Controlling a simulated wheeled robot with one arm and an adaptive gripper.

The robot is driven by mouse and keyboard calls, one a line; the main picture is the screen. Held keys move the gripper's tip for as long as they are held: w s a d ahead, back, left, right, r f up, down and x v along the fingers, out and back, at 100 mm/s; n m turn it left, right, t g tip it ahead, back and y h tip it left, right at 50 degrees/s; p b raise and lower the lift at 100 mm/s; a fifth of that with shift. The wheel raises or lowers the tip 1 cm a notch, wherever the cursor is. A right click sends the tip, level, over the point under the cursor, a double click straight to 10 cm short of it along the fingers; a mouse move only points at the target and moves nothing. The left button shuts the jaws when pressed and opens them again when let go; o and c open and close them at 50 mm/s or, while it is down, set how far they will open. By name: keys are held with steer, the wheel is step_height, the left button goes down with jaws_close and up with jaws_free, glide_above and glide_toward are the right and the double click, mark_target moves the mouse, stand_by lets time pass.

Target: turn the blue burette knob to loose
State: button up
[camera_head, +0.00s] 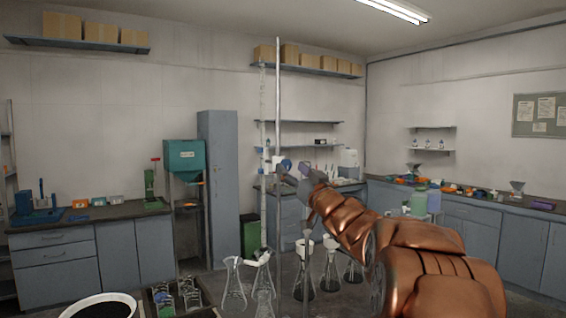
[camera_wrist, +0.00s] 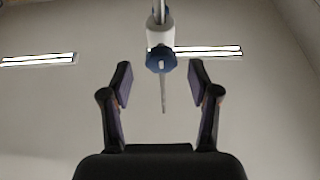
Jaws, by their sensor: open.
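The blue burette knob (camera_wrist: 160,62) is a small lobed knob below a white collar (camera_wrist: 159,36) in the wrist view. A thin rod-like tip hangs below it. My gripper (camera_wrist: 161,76) is open, with one dark finger on each side of the knob and clear gaps between. The knob appears ahead of the fingers, and nothing is gripped. In the head view, the blue knob (camera_head: 285,163) shows small beside the tall clear burette (camera_head: 263,110) and the pale upright rod (camera_head: 278,90). My gripper (camera_head: 294,172) is close to it and partly overlaps it.
Several glass flasks (camera_head: 233,285) stand below and around the rod. A rack of small glassware (camera_head: 172,300) and a round white-rimmed vessel (camera_head: 100,306) are at the lower left. Benches line the walls, the right one (camera_head: 480,215) cluttered. The air around the knob looks free.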

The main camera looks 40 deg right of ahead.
mark_target(288, 166)
steer(key=shift+p+x, duration=0.3)
steer(key=shift+x, duration=1.4)
steer(key=shift+a, duration=0.1)
